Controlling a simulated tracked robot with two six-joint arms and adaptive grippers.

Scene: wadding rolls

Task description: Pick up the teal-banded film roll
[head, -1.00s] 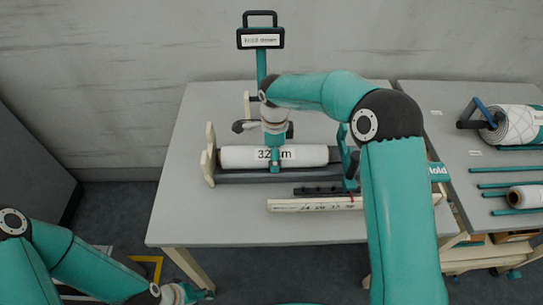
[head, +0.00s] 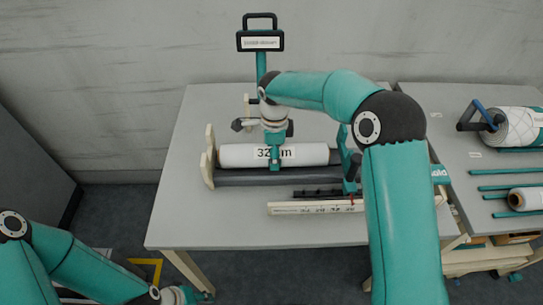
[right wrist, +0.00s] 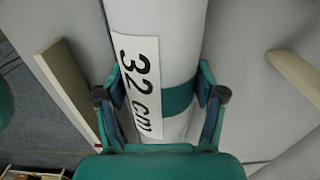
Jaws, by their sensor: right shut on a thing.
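The teal-banded film roll (head: 236,155) is white and lies level, left to right, above a dark bar in a cream-ended stand (head: 209,160). It carries a "32 cm" label. My right gripper (head: 274,163) comes down on it near its middle. In the right wrist view the roll (right wrist: 158,30) passes between the fingers of the right gripper (right wrist: 160,95), which are shut on it at the teal band. The roll looks slightly raised over the bar; how wide the gap is I cannot tell. My left gripper (head: 190,296) is low at the bottom left, away from the table, its fingers unclear.
A cream ruler strip (head: 300,209) lies in front of the stand. A teal post with a sign (head: 261,42) rises behind. The right table holds a larger roll (head: 520,127), teal rods (head: 495,187) and a small roll (head: 527,199). The table's front left is clear.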

